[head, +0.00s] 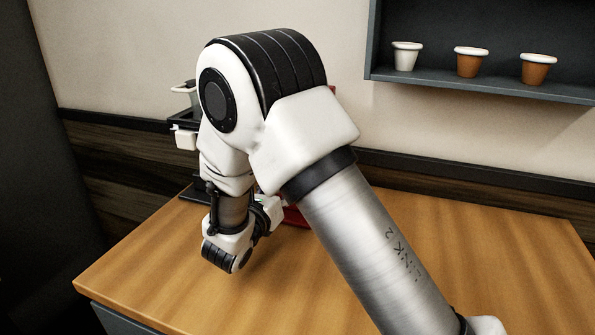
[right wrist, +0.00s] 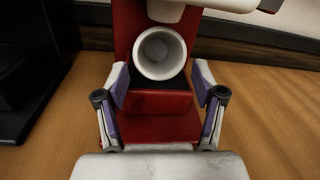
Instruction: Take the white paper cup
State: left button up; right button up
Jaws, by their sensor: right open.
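A white paper cup (right wrist: 160,52) shows its round open mouth in the right wrist view, in front of a red brewer (right wrist: 160,128). My right gripper (right wrist: 160,84) is open, with its two purple-padded fingers apart on either side, just in front of and below the cup. I see no clear contact between pads and cup. In the head view my right arm hides this cup and most of the brewer; only a red edge of the brewer (head: 295,216) shows. My left gripper is not in view.
A dark wall shelf (head: 480,88) holds another white cup (head: 405,57) and two brown cups with white rims (head: 470,64) (head: 537,70). The wooden counter (head: 150,260) is clear at its front and right. A dark object (right wrist: 30,75) stands left in the wrist view.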

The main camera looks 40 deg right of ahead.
jog(key=x, duration=0.4)
jog(key=shift+d+f, duration=0.2)
jog(key=shift+d, duration=0.2)
jog(key=shift+a+r, duration=0.1)
jog(key=shift+a, duration=0.05)
jog(key=c, duration=0.4)
jog(key=shift+w+a, duration=0.1)
